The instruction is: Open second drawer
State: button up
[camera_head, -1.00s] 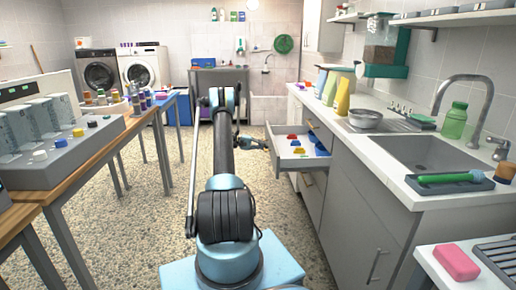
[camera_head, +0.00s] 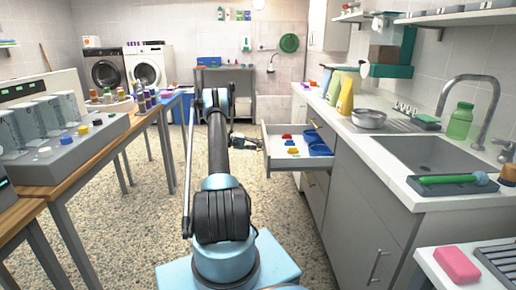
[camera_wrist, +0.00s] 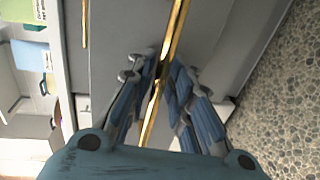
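The open drawer (camera_head: 291,171) juts from the grey cabinet run on the right in the head view. It sits below a closed top drawer (camera_head: 317,128) and holds red, yellow and blue items. My gripper (camera_head: 258,144) is at its front, small and partly hidden there. In the wrist view my gripper (camera_wrist: 164,68) has its two fingers on either side of the long gold handle (camera_wrist: 178,22), close against it. The grey drawer front (camera_wrist: 215,40) lies just beyond the fingertips. Another gold handle (camera_wrist: 85,22) shows to the left.
A counter with a sink (camera_head: 425,155) runs along the right. A wooden table (camera_head: 85,165) with bottles and a grey device stands on the left. The speckled floor (camera_head: 150,235) between them is clear. Washing machines (camera_head: 145,66) stand at the back.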

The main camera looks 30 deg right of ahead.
jog(key=shift+r, duration=0.1)
jog(key=v, duration=1.2)
jog(key=shift+d, duration=0.15)
jog(key=x, duration=1.1)
jog(key=shift+s+d, duration=0.1)
jog(key=shift+d, duration=0.25)
